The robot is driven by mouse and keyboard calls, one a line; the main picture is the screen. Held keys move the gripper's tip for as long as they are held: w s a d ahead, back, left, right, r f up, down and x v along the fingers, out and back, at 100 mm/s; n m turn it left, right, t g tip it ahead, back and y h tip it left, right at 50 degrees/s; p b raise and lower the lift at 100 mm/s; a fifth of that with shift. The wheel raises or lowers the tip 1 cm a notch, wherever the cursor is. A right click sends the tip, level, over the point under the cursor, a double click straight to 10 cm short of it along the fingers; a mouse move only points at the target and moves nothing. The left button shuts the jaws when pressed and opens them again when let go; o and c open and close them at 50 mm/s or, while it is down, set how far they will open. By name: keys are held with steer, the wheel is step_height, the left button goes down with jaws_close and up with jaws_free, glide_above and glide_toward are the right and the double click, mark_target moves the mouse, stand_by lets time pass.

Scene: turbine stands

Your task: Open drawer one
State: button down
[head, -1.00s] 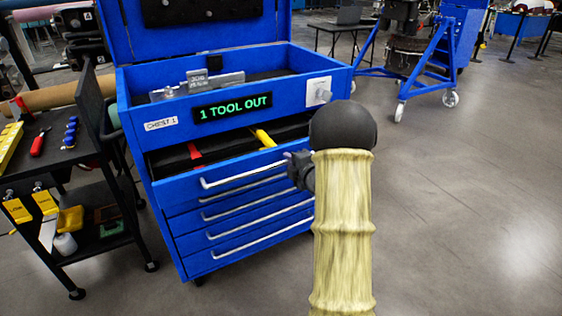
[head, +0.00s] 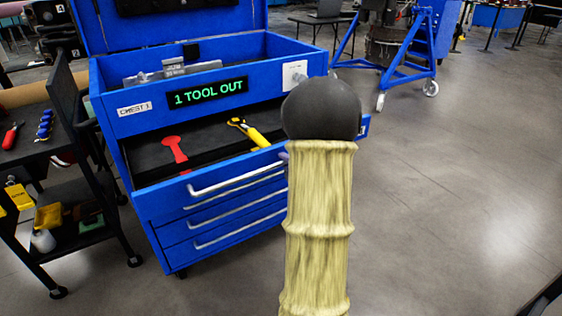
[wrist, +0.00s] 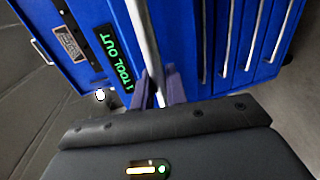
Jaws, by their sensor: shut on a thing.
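The blue tool chest (head: 135,122) has a "CHEST 1" label and a lit "1 TOOL OUT" sign. Its top drawer, below the sign, is pulled well out, with a dark liner (head: 150,163). The drawer's silver bar handle (head: 225,184) also shows in the wrist view (wrist: 142,35). My gripper (wrist: 160,88) is shut on this handle near its right end.
More shut drawers with silver handles (head: 240,231) lie below the open one. A black cart (head: 85,235) with tools stands close on the left. A blue wheeled stand (head: 420,50) is at the back right. The floor (head: 450,190) to the right is clear.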

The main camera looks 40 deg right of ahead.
steer(key=c, duration=1.5)
jaws_free()
steer(key=v, duration=1.7)
steer(key=shift+s+p, duration=0.25)
steer(key=shift+p, duration=0.1)
steer(key=shift+w, duration=0.1)
